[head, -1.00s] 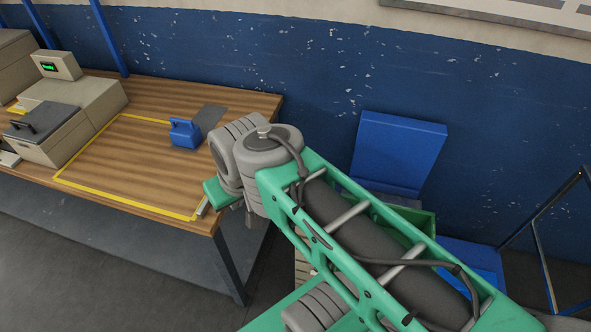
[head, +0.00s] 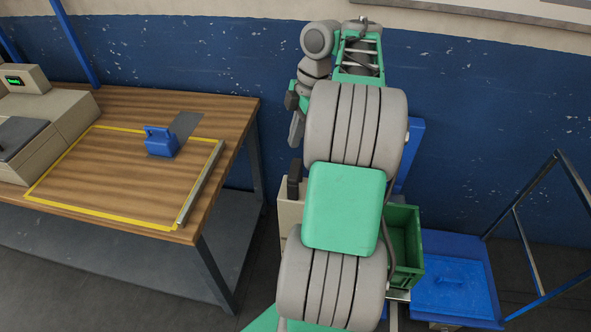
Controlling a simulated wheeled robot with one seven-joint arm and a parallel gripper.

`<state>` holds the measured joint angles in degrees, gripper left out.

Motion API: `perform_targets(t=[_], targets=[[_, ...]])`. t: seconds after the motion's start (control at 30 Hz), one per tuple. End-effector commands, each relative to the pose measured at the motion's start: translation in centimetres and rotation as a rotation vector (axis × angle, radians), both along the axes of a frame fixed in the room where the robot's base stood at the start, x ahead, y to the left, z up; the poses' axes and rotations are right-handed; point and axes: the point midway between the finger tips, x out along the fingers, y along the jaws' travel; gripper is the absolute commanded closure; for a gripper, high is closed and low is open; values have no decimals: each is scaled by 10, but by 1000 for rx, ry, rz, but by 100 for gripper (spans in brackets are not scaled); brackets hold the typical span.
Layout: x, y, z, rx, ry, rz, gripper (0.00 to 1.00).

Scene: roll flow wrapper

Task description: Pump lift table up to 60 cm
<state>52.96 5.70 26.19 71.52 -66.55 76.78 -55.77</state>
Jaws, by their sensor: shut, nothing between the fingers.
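A low blue platform (head: 470,307) stands on the floor at the lower right, beside a dark upright frame (head: 529,250). It looks like the lift table, but I cannot be sure. A flat blue piece (head: 452,284) lies on its top. No height scale or pump pedal can be made out. My gripper (head: 297,130) hangs at the end of my raised, folded arm, left of the platform and well apart from it. It is shut and empty. My arm hides part of the floor and things behind it.
A wooden bench (head: 125,182) with a yellow outline stands at left, carrying a blue handled block (head: 161,142) and a beige machine (head: 62,110). A green crate (head: 404,245) stands between my arm and the platform. A blue wall (head: 490,130) closes the back.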

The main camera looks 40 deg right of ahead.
Motion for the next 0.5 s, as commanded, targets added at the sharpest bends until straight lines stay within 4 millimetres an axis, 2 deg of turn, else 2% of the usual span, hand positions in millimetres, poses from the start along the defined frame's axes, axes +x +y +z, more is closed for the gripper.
perform_targets(t=[0.03,0.13,0.5], targets=[[-7,-13,-5,-1,-3,30,100],[-14,-25,-8,-5,-6,78,100],[-15,-26,-10,-7,-8,85,100]])
